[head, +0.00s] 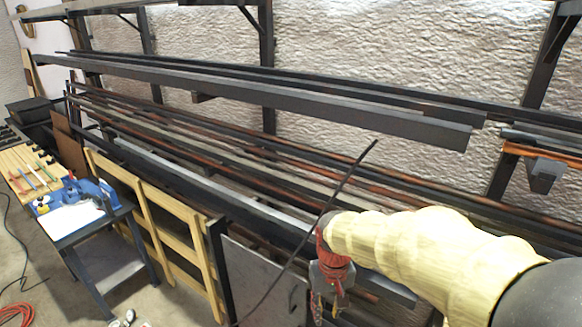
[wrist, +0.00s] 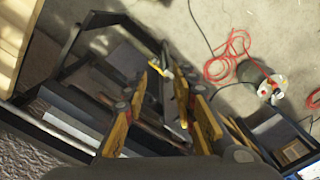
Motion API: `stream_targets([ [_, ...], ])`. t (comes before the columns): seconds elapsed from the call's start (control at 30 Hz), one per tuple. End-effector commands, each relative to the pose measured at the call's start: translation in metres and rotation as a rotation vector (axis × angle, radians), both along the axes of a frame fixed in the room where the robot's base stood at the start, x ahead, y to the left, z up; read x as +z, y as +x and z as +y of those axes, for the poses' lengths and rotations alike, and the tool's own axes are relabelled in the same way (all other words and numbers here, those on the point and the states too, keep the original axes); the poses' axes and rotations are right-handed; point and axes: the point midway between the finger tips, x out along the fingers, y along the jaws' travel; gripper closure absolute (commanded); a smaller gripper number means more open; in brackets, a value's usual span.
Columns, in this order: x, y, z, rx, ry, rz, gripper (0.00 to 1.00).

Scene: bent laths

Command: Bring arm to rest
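My arm (head: 430,245), in a pale yellow cover, reaches in from the lower right of the head view. My gripper (head: 328,308) hangs downward at its end, below a red wrist part, in front of the rack. In the wrist view my gripper (wrist: 164,72) shows two orange-yellow fingers with a gap between them. It looks open, and I see nothing clearly held. A thin dark, slightly bent rod (head: 345,182) slants past the left side of the wrist in the head view. I cannot tell whether it touches the arm.
A wall rack (head: 270,85) carries several long bars. A small table (head: 85,221) with a blue tool stands at the left, beside a wooden frame (head: 170,215). A red cable (wrist: 232,62) lies on the floor beside a reel (wrist: 258,78). Bare floor shows around the cable.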

Motion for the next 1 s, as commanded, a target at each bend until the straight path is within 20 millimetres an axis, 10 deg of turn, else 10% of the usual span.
stream_targets([
  [0.53,0.078,-0.14,-0.078,-0.093,0.036,-0.294,0.73],
  [1.0,0.117,-0.165,-0.101,-0.171,0.039,-0.487,0.73],
])
